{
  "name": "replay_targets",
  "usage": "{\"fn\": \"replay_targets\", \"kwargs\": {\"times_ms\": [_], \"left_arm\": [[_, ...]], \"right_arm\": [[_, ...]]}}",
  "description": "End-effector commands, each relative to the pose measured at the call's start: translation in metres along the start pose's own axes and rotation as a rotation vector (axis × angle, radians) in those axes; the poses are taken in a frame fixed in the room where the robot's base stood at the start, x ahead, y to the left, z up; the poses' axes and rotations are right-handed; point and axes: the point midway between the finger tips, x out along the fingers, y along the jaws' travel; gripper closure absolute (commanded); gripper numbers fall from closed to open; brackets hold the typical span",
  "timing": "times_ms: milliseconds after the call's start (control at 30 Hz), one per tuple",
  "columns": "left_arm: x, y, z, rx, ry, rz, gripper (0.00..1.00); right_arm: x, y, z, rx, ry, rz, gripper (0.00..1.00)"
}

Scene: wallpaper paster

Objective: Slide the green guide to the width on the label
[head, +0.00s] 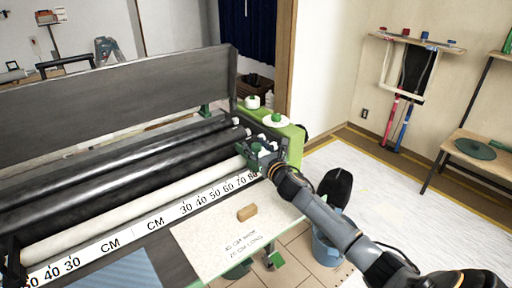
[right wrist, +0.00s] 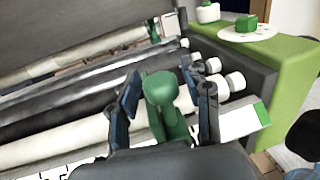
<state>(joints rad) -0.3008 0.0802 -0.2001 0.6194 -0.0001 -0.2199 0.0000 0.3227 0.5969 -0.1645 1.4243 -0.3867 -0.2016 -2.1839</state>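The green guide (right wrist: 165,104) is an upright green knob with a rounded top, at the right end of the paster near high scale numbers. My right gripper (right wrist: 170,88) is open, with one dark finger on each side of the guide and visible gaps between. In the head view my right gripper (head: 261,157) covers most of the guide at the scale's right end. The white scale strip (head: 163,216) has numbers rising to about 80 at the right. The label (head: 238,235) on the pale sheet seems to read "30 CM WIDE"; its second line is unclear. My left gripper is out of view.
Dark rollers (head: 130,158) and a pale roller (head: 130,208) run along the machine. A wooden block (head: 246,212) lies on the sheet. A green side housing (head: 290,131) with a white disc stands right of the gripper. A blue bucket (head: 327,248) is on the floor.

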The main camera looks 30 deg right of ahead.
Motion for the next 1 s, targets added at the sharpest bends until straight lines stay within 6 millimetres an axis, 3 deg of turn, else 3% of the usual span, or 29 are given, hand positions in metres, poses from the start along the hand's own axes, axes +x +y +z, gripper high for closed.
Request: {"fn": "replay_targets", "kwargs": {"times_ms": [33,200,433,567,1000], "left_arm": [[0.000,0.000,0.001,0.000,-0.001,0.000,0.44],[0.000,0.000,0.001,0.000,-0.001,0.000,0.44],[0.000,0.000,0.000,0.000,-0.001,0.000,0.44],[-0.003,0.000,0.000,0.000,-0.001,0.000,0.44],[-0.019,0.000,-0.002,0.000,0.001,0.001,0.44]], "right_arm": [[0.000,0.000,0.000,0.000,0.000,0.000,0.69],[0.000,0.000,0.000,0.000,0.000,0.000,1.00],[-0.001,0.002,0.000,0.000,0.000,0.001,1.00],[-0.003,0.016,0.001,0.002,0.000,0.003,1.00],[-0.023,0.112,0.005,0.002,0.001,0.006,1.00]]}}
